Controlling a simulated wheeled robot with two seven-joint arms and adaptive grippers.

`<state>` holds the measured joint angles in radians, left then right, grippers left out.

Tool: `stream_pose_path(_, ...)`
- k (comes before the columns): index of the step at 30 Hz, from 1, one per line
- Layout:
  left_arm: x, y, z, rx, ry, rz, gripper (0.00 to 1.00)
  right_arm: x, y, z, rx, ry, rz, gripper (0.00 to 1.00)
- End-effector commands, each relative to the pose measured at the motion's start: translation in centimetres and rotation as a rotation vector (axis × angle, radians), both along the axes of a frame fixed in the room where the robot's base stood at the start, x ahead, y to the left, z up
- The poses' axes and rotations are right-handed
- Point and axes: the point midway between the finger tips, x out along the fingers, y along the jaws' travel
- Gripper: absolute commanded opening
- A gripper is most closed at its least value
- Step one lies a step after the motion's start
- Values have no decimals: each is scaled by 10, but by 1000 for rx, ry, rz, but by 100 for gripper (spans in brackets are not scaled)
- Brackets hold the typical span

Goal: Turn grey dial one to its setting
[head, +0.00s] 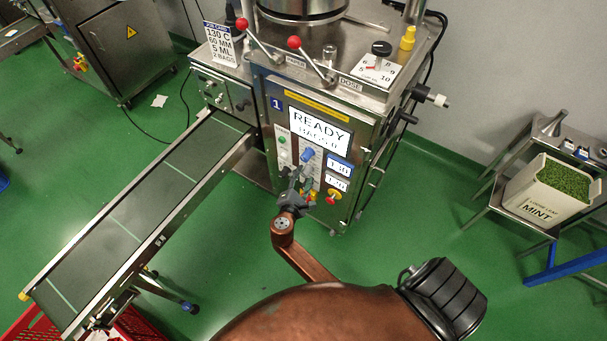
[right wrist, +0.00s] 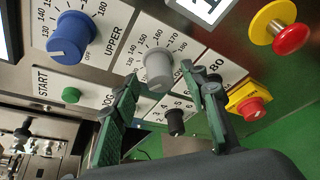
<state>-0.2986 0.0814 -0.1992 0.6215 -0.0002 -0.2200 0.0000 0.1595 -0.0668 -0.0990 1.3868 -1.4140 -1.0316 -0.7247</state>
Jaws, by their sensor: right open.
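The grey dial (right wrist: 158,66) sits on the white panel of machine 1 in the right wrist view, with a printed scale from about 130 to 180 around it. A small pale mark shows near its lower edge; its exact setting is hard to read. My right gripper (right wrist: 159,78) is open, its green fingertips on either side of the dial; contact is unclear. In the head view my right gripper (head: 299,184) is at the control panel and largely hides the grey dial. A job card (head: 220,44) reads 130 C, 60 MM, 5 ML, 2 BAGS. My left gripper is out of view.
A blue dial (right wrist: 72,37) marked UPPER is beside the grey one. A black knob (right wrist: 175,122), a green START button (right wrist: 71,95), a red switch (right wrist: 250,108) and a red emergency button (right wrist: 291,37) are close by. A conveyor (head: 150,198) extends left of the machine.

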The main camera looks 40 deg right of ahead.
Motion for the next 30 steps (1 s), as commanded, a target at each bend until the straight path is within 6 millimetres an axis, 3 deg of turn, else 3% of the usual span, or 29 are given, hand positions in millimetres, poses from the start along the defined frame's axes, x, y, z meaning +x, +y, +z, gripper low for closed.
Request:
stream_pose_path(5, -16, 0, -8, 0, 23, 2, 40, 11, -13, -7, 1, 1, 0, 40)
stream_pose_path(15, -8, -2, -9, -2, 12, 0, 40, 13, -16, -6, 2, 0, 1, 40)
stream_pose_path(30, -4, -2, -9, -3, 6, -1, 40, 13, -16, -6, 2, 0, 1, 6)
